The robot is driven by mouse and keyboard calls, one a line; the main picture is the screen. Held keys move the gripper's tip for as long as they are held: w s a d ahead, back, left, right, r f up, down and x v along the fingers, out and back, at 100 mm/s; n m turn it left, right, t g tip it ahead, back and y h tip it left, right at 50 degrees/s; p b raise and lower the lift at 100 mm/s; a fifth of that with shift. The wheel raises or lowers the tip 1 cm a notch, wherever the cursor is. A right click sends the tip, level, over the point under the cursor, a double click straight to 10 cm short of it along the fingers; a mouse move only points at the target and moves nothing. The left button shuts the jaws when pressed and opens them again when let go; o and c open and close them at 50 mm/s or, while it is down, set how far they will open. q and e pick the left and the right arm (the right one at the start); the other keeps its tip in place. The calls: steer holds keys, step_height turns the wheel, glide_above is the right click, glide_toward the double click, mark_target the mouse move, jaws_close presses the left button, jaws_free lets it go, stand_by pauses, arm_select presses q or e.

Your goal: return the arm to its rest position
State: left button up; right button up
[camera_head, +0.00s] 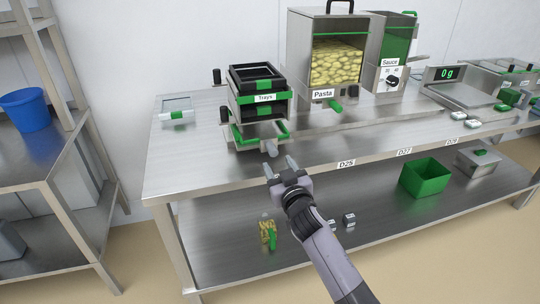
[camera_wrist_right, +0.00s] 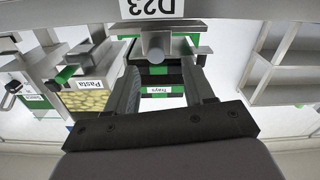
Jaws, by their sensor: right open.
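My right arm reaches up from the bottom of the head view. Its gripper (camera_head: 280,164) is open and empty, at the front edge of the steel table (camera_head: 200,170). It is just in front of the tray dispenser (camera_head: 262,98) labelled Trays, close to the grey knob (camera_head: 271,148) at its front. In the right wrist view the gripper's two fingers (camera_wrist_right: 165,85) stand apart, with the knob (camera_wrist_right: 156,46) seen between them. I cannot tell whether a finger touches it. My left gripper is not in view.
Right of the dispenser stand the Pasta hopper (camera_head: 325,60), the Sauce dispenser (camera_head: 395,50) and a scale (camera_head: 462,95). A clear-lidded tray (camera_head: 176,111) sits left of it. The lower shelf holds a green bin (camera_head: 426,177). A rack with a blue bucket (camera_head: 26,110) stands left.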

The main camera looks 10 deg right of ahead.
steer(key=s+d+f+g+p, duration=0.2)
steer(key=s+f+p, duration=0.15)
steer(key=s, duration=0.45)
steer(key=s+d+f+g+p, duration=0.1)
steer(key=s+f+g+p, duration=0.15)
steer(key=s+f, duration=0.4)
steer(key=s+r+g+y+p, duration=0.1)
steer(key=s+g+p, duration=0.2)
steer(key=s, duration=1.7)
steer(key=shift+s+a+r+y+p, duration=0.2)
steer(key=shift+y+p, duration=0.1)
steer(key=shift+p, duration=0.75)
steer(key=shift+f, duration=0.1)
